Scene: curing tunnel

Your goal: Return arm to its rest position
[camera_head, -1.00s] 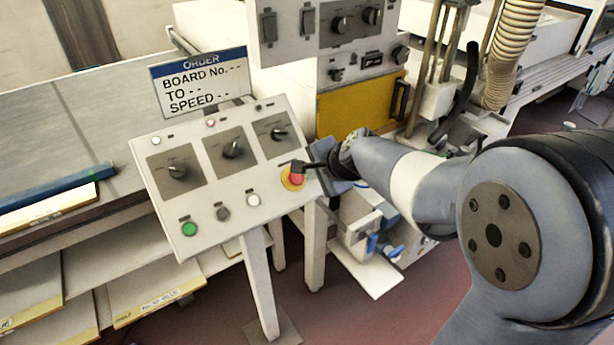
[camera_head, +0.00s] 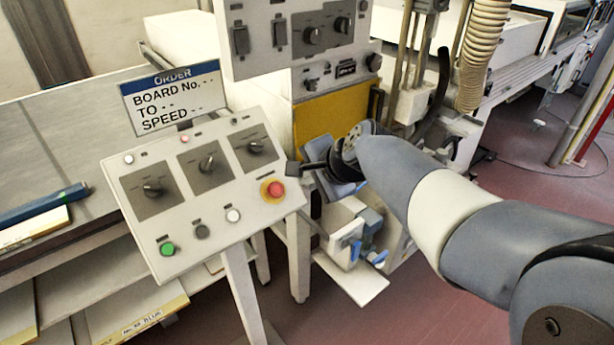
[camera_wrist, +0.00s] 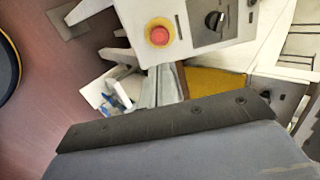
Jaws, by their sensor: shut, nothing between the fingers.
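My gripper (camera_head: 293,168) is at the end of my grey and white arm, which reaches in from the right. It is a small dark tip, shut and empty, near the right edge of the control panel (camera_head: 125,205). The tip shows just up and right of the red emergency button (camera_head: 275,189) on its yellow ring. A gap shows between them in the picture. In the wrist view the red button (camera_wrist: 159,34) and part of the panel (camera_wrist: 195,35) are at the top, and a large dark and grey part of my arm fills the bottom.
An order sign (camera_head: 172,97) stands behind the panel. A machine with a yellow door (camera_head: 325,118) and a ribbed hose (camera_head: 482,55) are beyond my arm. A white tray with blue clamps (camera_head: 350,275) is low beneath it. Reddish floor (camera_head: 420,305) is open at lower right.

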